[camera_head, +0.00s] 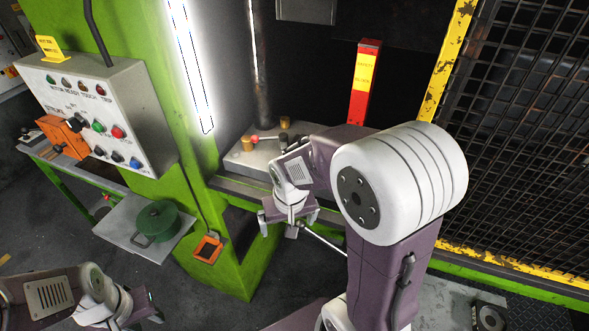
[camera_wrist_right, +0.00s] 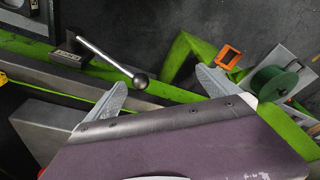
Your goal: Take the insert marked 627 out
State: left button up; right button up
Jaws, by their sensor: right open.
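I cannot make out a 627 marking in either view. A grey die block (camera_head: 258,158) with brass-coloured posts and a red-tipped part sits on the press bed, partly hidden by my right arm. My right gripper (camera_head: 290,222) is in front of the bed, with its fingers spread wide and empty. In the right wrist view, a lever with a dark ball knob (camera_wrist_right: 140,80) shows in the gap between the fingers (camera_wrist_right: 163,90); I cannot tell whether they touch. My left gripper (camera_head: 148,309) is low at the left, its fingers too unclear to read.
A control panel (camera_head: 95,110) is on the green press frame (camera_head: 215,240). A green pot (camera_head: 157,221) stands on a side shelf (camera_head: 118,222). An orange pedal-like part (camera_head: 207,248) is below. Mesh guarding (camera_head: 530,130) closes the right. A dark holed block (camera_head: 490,317) lies lower right.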

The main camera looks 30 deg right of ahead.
jog(key=w+d+r+m+h+p, duration=0.1)
jog(key=w+d+r+m, duration=0.1)
jog(key=w+r, duration=0.1)
jog(key=w+d+r+m+h, duration=0.1)
jog(key=w+d+r+m, duration=0.1)
jog(key=r, duration=0.4)
jog(key=w+d+r+m+h+p, duration=0.1)
jog(key=w+d+r+m, duration=0.1)
jog(key=w+r+m, duration=0.1)
jog(key=shift+w+d+r+p, duration=0.1)
jog(key=shift+w+r+p, duration=0.1)
jog(key=shift+w+r, duration=0.3)
jog(key=shift+w+d+r+p, duration=0.15)
jog(key=shift+w+r, duration=0.15)
jog(key=shift+r, duration=0.3)
jog(key=x, duration=0.2)
jog(key=p+x, duration=0.1)
jog(key=shift+w+a+f, duration=0.1)
jog(key=shift+w+a, duration=0.05)
jog(key=shift+a, duration=0.1)
jog(key=shift+w+d+f, duration=0.15)
jog(key=shift+f, duration=0.2)
jog(key=p+x, duration=0.2)
jog(key=x, duration=0.3)
jog(key=shift+f, duration=0.1)
jog(key=c, duration=1.7)
jog(key=shift+t, duration=0.3)
jog(key=c, duration=0.3)
jog(key=shift+w, duration=0.15)
